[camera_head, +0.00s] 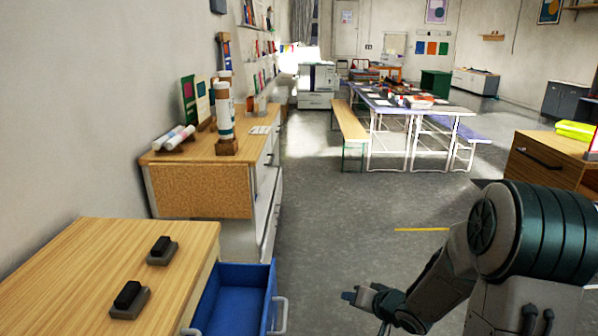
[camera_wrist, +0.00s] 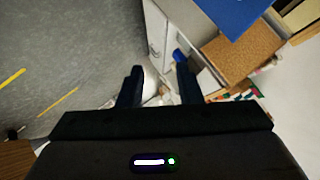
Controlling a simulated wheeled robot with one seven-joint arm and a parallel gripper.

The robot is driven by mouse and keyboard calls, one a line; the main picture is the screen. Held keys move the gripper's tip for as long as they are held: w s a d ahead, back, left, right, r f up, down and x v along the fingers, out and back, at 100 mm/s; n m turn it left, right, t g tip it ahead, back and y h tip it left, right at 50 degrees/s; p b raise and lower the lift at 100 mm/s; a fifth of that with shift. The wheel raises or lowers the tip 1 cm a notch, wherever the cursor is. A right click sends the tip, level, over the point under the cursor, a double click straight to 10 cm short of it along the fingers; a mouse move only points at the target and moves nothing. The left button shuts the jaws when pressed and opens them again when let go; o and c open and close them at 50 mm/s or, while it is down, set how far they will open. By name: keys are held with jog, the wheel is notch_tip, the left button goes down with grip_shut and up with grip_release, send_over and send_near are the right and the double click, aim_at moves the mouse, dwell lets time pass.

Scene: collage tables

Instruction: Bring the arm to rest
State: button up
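My arm reaches in from the right of the head view, bent at the elbow. My gripper (camera_head: 362,297) is at its far end, above the grey floor and to the right of the open blue drawer. In the wrist view my gripper (camera_wrist: 160,78) shows two dark fingers standing apart, with nothing held between them. The fingers are in the air and touch nothing that I can see.
A wooden-topped cabinet (camera_head: 95,262) bears two black blocks on grey bases. Its blue drawer (camera_head: 236,300) stands open, with a pale handle (camera_head: 281,315). A cork-sided cabinet (camera_head: 200,190) stands behind. A wooden cabinet (camera_head: 545,165) is at right. The middle floor (camera_head: 350,215) is clear.

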jog(key=s+d+r+g+h+p, duration=0.1)
jog(key=s+d+r+h+p, duration=0.25)
jog(key=r, duration=0.45)
jog(key=s+d+r+g+h+p, duration=0.15)
jog(key=s+r+h, duration=0.25)
jog(key=r, duration=0.4)
jog(key=s+a+r+n+g+y+p, duration=0.1)
jog(key=s+a+r+g+p, duration=0.1)
jog(key=s+r, duration=0.3)
jog(key=s+a+r+n+g+y+p, duration=0.1)
jog(key=s+r+p, duration=0.3)
jog(key=s, duration=0.8)
jog(key=shift+s+a+r+g, duration=0.4)
jog(key=shift+a+g, duration=0.05)
jog(key=shift+a, duration=0.35)
